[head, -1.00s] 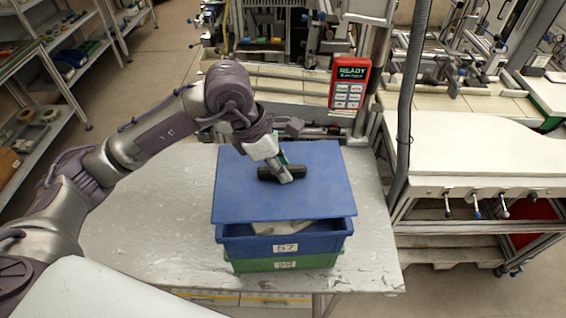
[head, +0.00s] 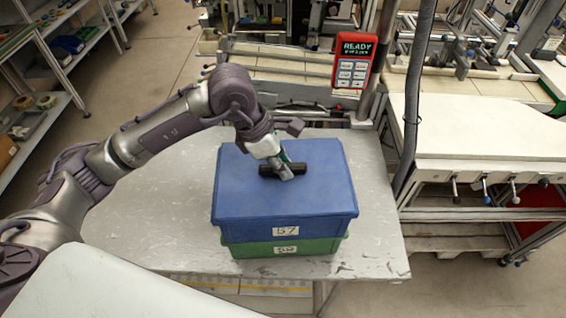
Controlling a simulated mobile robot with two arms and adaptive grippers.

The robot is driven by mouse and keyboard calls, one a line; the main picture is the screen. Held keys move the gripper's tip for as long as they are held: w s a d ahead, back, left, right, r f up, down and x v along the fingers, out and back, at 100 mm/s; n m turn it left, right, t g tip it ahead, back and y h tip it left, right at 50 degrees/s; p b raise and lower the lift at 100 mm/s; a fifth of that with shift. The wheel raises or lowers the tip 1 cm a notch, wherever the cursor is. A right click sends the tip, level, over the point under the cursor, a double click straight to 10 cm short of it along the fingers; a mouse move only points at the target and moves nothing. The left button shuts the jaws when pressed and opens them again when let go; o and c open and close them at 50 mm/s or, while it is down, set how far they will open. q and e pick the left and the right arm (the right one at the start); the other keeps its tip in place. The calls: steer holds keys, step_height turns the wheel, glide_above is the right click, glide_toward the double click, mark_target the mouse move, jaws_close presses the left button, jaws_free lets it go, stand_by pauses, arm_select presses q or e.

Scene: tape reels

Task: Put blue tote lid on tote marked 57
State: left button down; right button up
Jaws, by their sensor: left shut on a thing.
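The blue lid (head: 262,200) lies over the top of the blue tote marked 57 (head: 319,231) and covers its opening. Its edges line up closely with the tote's rim. The blue tote sits on a green tote (head: 315,246) with its own label, on the metal table. My left gripper (head: 284,172) is shut on the dark handle (head: 297,168) in the middle of the lid. The inside of the tote is hidden. My right gripper is not in view.
The grey metal table (head: 150,215) has free room left of the totes. A red panel reading READY (head: 353,60) stands behind, beside a post and thick cable (head: 411,110). A white-topped bench (head: 480,130) is at the right, shelves at the left.

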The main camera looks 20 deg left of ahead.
arm_select(q)
steer(key=c, duration=1)
jaws_free()
steer(key=v, duration=1.2)
steer(key=shift+s+a, duration=0.1)
